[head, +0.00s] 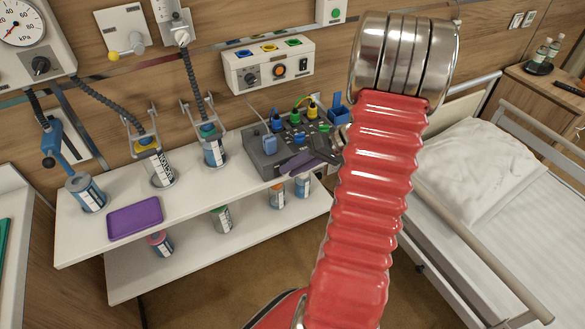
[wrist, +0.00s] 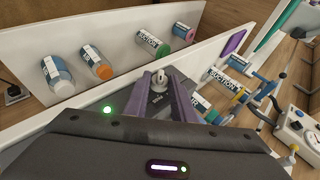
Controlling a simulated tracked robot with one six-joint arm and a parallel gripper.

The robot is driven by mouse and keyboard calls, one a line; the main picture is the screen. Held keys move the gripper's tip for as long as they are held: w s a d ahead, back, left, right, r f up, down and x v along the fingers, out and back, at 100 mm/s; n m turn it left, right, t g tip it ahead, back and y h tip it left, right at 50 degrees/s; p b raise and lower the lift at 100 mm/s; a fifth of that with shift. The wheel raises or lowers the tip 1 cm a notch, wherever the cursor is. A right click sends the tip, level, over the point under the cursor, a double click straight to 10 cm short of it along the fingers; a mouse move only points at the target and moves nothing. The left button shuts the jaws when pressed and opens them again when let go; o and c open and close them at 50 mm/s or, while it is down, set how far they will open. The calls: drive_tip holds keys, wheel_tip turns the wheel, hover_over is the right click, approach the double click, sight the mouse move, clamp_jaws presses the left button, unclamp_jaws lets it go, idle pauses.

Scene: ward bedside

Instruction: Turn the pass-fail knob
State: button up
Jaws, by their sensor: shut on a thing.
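A grey test box (head: 262,163) stands on the right part of the upper white shelf. Colored plugs and leads show on its top. My gripper (head: 296,163) reaches in from the right over the front of this box; the red arm fills much of the head view. In the wrist view my gripper's two purple fingers (wrist: 157,98) close around a small pale knob (wrist: 158,83) on a grey surface. I take it to be the pass-fail knob; its marking is too small to read. In the head view my fingers hide it.
A purple tray (head: 135,218) and several labelled canisters (head: 214,150) stand left on the upper shelf (head: 88,240). Other canisters (head: 277,197) stand on the lower shelf. A wall panel (head: 268,65) with knobs hangs behind. A bed (head: 470,170) is at the right.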

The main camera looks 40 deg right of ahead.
drive_tip(key=shift+d+f, duration=0.1)
idle(0.3)
drive_tip(key=o, duration=1.1)
drive_tip(key=shift+c, duration=0.2)
drive_tip(key=v, duration=1.3)
drive_tip(key=shift+s+d, duration=0.25)
drive_tip(key=shift+d, duration=0.05)
